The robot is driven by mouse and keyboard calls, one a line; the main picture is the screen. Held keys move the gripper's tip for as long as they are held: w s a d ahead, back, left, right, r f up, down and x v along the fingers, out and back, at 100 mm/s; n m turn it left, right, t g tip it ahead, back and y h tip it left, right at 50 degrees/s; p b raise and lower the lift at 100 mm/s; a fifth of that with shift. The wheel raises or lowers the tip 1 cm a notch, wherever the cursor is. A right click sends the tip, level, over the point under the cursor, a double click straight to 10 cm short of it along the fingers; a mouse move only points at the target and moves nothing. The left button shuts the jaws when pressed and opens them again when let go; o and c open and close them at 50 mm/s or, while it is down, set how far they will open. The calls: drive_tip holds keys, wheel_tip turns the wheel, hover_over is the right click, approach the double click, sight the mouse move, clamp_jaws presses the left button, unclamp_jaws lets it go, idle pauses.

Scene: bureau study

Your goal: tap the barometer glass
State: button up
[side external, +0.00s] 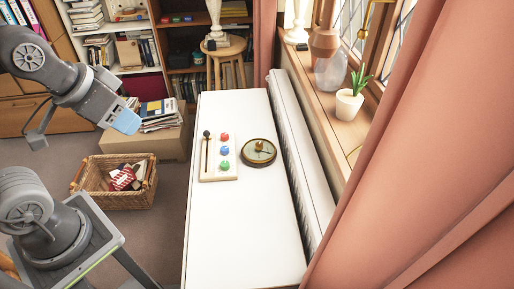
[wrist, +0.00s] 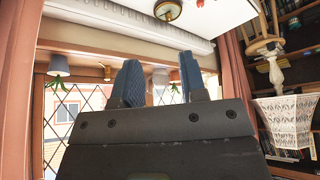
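The barometer (side external: 259,152) is a round dial with a brass rim and dark hands. It lies face up on the white table (side external: 240,225), right of a pale board. It also shows at the top edge of the wrist view (wrist: 168,10), partly cut off. My gripper (side external: 125,119) is left of the table and above floor level, well apart from the barometer. In the wrist view its two blue fingertips (wrist: 160,78) stand apart with an empty gap between them.
The pale board (side external: 219,174) holds a dark-headed stick and red, blue and green knobs. A ribbed white radiator (side external: 300,150) runs along the table's right side, below the sill with a potted plant (side external: 349,103). A wicker basket (side external: 120,200) stands on the floor. The table's front is clear.

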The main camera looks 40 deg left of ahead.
clamp_jaws()
idle(1.5)
